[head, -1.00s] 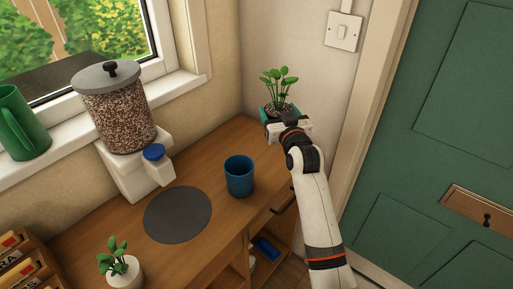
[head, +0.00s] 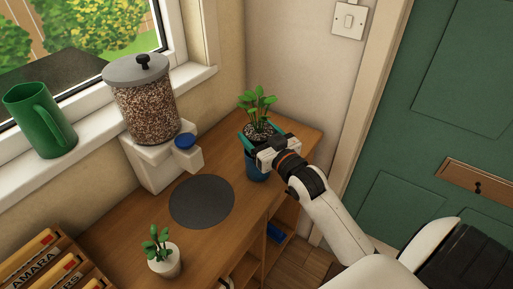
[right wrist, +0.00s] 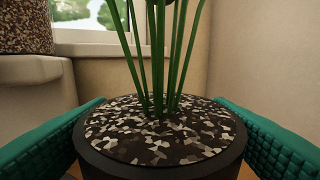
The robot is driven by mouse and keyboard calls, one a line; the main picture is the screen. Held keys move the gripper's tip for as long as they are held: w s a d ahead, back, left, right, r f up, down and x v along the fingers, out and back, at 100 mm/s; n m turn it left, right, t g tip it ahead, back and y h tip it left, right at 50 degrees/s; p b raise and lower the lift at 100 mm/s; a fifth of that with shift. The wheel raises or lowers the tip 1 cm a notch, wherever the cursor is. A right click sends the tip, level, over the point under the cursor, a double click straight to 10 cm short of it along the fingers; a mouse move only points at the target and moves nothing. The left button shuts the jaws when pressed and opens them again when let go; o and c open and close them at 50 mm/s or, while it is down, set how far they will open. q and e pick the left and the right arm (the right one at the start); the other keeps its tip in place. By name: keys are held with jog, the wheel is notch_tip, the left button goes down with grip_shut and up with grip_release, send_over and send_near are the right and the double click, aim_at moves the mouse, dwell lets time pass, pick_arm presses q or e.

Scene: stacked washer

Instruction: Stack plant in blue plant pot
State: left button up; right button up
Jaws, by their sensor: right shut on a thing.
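The plant (head: 258,105) has green leaves and a dark round pot with speckled soil. My right gripper (head: 262,143) is shut on this pot, with a teal finger on each side. In the right wrist view the pot (right wrist: 160,150) sits upright between the two teal fingers, its stems rising out of the top of the picture. The blue plant pot (head: 257,170) stands on the wooden counter directly below the held plant in the head view. Its opening is hidden by the gripper and plant, so I cannot tell whether the plant is inside it or above it. My left gripper is not in view.
A dark round mat (head: 202,201) lies left of the blue pot. A small plant in a white pot (head: 164,261) stands near the front. A seed dispenser (head: 143,108) is behind, and a green jug (head: 40,120) is on the sill.

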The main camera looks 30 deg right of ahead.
jog(key=shift+f, duration=1.85)
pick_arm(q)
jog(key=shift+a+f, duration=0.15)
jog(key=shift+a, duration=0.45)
pick_arm(e)
jog(key=shift+f, duration=0.4)
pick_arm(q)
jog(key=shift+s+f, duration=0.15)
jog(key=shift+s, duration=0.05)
pick_arm(e)
jog(key=o, duration=1.1)
jog(key=shift+a, duration=0.1)
jog(key=shift+r, duration=0.4)
pick_arm(q)
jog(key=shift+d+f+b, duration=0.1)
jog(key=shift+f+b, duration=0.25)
jog(key=shift+b, duration=0.25)
pick_arm(e)
jog(key=s, duration=1.2)
jog(key=shift+a, duration=0.1)
